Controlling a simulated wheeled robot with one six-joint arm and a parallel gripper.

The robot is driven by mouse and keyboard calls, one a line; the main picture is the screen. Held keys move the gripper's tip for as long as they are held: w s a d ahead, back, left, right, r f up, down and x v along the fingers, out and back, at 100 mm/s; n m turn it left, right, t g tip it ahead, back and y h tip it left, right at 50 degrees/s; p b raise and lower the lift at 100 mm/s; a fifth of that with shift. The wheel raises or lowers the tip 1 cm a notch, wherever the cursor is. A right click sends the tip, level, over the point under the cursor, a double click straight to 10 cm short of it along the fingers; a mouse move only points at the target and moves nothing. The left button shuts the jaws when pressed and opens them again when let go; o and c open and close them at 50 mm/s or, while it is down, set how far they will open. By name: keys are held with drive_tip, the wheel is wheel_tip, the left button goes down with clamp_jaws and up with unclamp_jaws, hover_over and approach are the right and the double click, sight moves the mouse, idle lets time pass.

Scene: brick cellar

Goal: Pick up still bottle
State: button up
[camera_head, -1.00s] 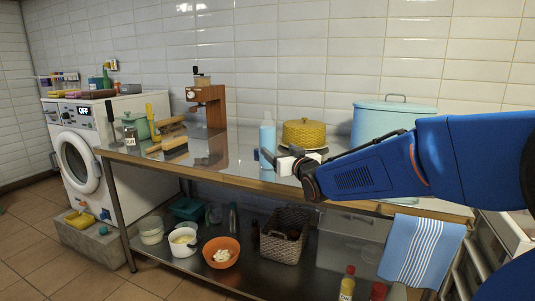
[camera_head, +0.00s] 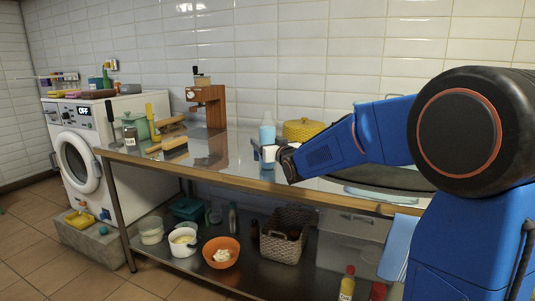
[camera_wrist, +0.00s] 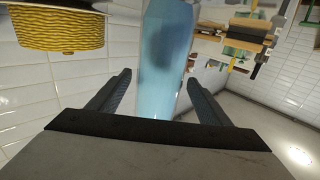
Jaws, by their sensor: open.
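The still bottle (camera_head: 267,131) is a clear, light-blue bottle standing upright on the steel table, left of the yellow lidded pot. In the wrist view the bottle (camera_wrist: 164,60) looks pale blue and stands between my two fingers, its far end cut off by the picture edge. My gripper (camera_wrist: 158,82) is open, with one finger on each side of the bottle. Small gaps seem to show between the fingers and the bottle. In the head view my gripper (camera_head: 264,154) is in front of the bottle's lower part and hides some of it.
The yellow pot (camera_head: 302,130) is close on the right; it also shows in the wrist view (camera_wrist: 58,25). My arm hides the table's right part.

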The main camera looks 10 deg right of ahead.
sight(264, 139)
drive_tip(key=shift+w+a+f, duration=0.1)
drive_tip(key=shift+w+a, duration=0.05)
drive_tip(key=shift+w, duration=1)
drive_tip(key=shift+w+a, duration=0.1)
drive_tip(key=shift+w, duration=1.05)
drive_tip(key=c, duration=1.6)
